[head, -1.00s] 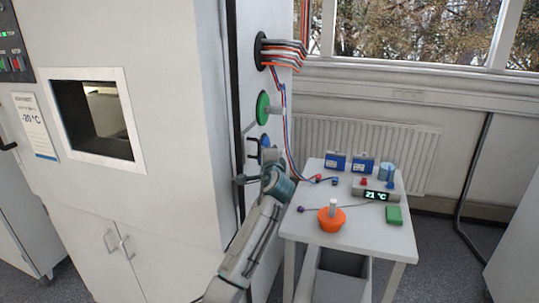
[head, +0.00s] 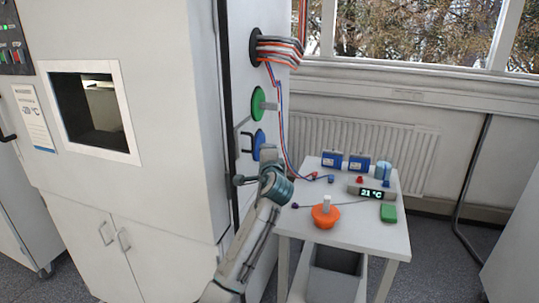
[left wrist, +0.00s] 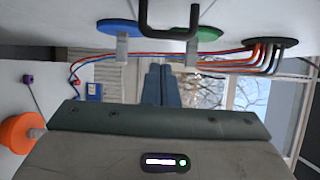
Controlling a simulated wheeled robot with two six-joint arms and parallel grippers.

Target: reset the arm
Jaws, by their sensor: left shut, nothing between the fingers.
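My left arm reaches up in the head view, beside the right side wall of a large white chamber (head: 175,120). Its gripper (head: 267,153) is near that wall, just below and right of a blue port plug (head: 258,143). In the left wrist view the fingers of my left gripper (left wrist: 161,85) lie together, shut with nothing between them. In that view a black handle (left wrist: 143,15), the blue plug (left wrist: 110,29) and a green plug (left wrist: 205,33) show beyond the gripper, apart from it. My right gripper is not in view.
A white table (head: 345,243) stands right of the arm. A cable bundle (head: 278,48) leaves the chamber wall above.

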